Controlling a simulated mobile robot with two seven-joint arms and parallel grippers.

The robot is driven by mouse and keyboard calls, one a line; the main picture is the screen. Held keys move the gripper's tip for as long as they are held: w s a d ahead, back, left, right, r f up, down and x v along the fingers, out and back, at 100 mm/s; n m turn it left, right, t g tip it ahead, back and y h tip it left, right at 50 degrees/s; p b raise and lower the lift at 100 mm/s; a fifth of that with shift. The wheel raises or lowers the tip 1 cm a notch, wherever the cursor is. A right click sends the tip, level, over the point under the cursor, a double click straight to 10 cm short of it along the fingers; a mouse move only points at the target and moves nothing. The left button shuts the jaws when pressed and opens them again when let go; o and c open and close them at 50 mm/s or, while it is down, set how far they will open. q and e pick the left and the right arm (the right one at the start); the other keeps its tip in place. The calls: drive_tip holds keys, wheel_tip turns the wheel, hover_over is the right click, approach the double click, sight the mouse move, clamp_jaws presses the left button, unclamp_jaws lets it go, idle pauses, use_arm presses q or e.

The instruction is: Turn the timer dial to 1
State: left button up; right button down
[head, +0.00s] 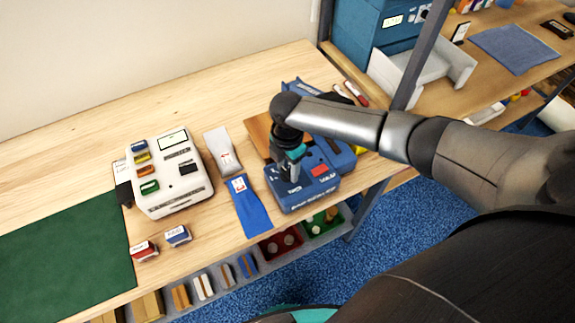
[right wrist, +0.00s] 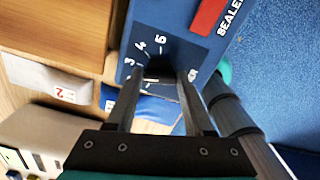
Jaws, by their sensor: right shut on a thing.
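The blue sealer machine (head: 300,199) stands at the right part of the wooden bench, with a red label on its top; it fills the top of the right wrist view (right wrist: 176,14). My right gripper (head: 287,177) reaches down onto its front left part. In the right wrist view its fingers (right wrist: 160,70) are shut on the dark timer dial (right wrist: 160,66). A dark scale plate with white numbers, 3, 4 and 5 among them, surrounds the dial. The fingers hide most of the dial, and I cannot tell where it points. My left gripper is not in view.
A white machine (head: 178,196) with coloured blocks stands to the left. A grey strip (head: 221,152) and a blue strip (head: 250,209) lie beside the sealer. A wooden block (head: 258,133) is close behind my gripper. A green mat (head: 65,262) covers the bench's left.

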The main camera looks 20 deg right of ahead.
sight(287, 172)
drive_tip(key=n, duration=0.5)
drive_tip(key=shift+n, duration=0.3)
drive_tip(key=n, duration=0.5)
drive_tip(key=shift+n+b, duration=0.35)
drive_tip(key=shift+n, duration=0.05)
drive_tip(key=shift+c, duration=1.4)
unclamp_jaws()
drive_tip(key=shift+r, duration=0.1)
wheel_tip(287, 172, up, 15)
drive_tip(key=shift+a, duration=0.1)
